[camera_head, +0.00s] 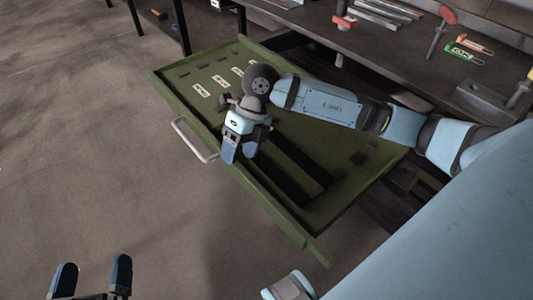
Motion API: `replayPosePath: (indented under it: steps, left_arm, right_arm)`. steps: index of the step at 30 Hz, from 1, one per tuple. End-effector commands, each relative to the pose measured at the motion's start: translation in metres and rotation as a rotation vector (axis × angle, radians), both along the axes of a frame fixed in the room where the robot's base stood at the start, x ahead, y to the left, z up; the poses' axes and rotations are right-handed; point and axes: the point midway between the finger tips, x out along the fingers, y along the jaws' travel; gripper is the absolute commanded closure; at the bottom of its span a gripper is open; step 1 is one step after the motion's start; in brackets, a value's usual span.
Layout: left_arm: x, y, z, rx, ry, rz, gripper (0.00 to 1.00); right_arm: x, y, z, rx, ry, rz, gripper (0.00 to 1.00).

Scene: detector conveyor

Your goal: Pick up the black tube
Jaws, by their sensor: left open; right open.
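Two long black shapes lie side by side in the open green drawer (290,226). The nearer one (279,184) and the farther one (305,160) run toward the drawer's front right. I cannot tell which is the tube or whether either is a slot. My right gripper (240,150) is open above the drawer's front left part, near the left ends of the black shapes. Its body hides what lies beneath it. My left gripper (92,270) is open and empty at the bottom left, over the floor and well away from the drawer.
The drawer has a pale handle (195,140) on its front and white labels (202,90) inside. A dark workbench (390,62) behind carries several tools, including a red-headed one (441,30) and a green-handled one (463,52). The floor (90,150) at left is clear.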

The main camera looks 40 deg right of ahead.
Motion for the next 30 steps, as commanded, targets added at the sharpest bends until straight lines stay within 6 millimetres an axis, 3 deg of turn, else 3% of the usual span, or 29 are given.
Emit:
replayPosePath:
  steps: [1, 3, 6, 9, 21, 30]
  left_arm:
    - [-0.001, -0.002, -0.016, -0.014, -0.019, -0.008, 0.0]
    - [-0.003, -0.003, -0.015, -0.031, -0.039, -0.016, 0.0]
    - [-0.005, -0.005, -0.014, -0.047, -0.055, -0.024, 0.0]
    - [-0.006, -0.006, -0.014, -0.052, -0.059, -0.03, 0.0]
    - [-0.005, -0.008, -0.047, -0.005, 0.034, -0.062, 0.0]
    - [-0.006, -0.009, -0.059, 0.012, 0.069, -0.073, 0.0]
  right_arm:
    - [0.012, -0.024, -0.018, -0.123, -0.036, -0.019, 0.38]
    - [0.022, -0.052, -0.02, -0.269, -0.066, -0.053, 0.38]
    - [0.032, -0.08, -0.017, -0.408, -0.095, -0.097, 0.38]
    - [0.035, -0.093, -0.018, -0.472, -0.106, -0.122, 0.38]
    - [0.035, -0.095, -0.087, -0.486, -0.106, -0.126, 0.38]
    - [0.034, -0.095, -0.106, -0.483, -0.107, -0.125, 0.38]
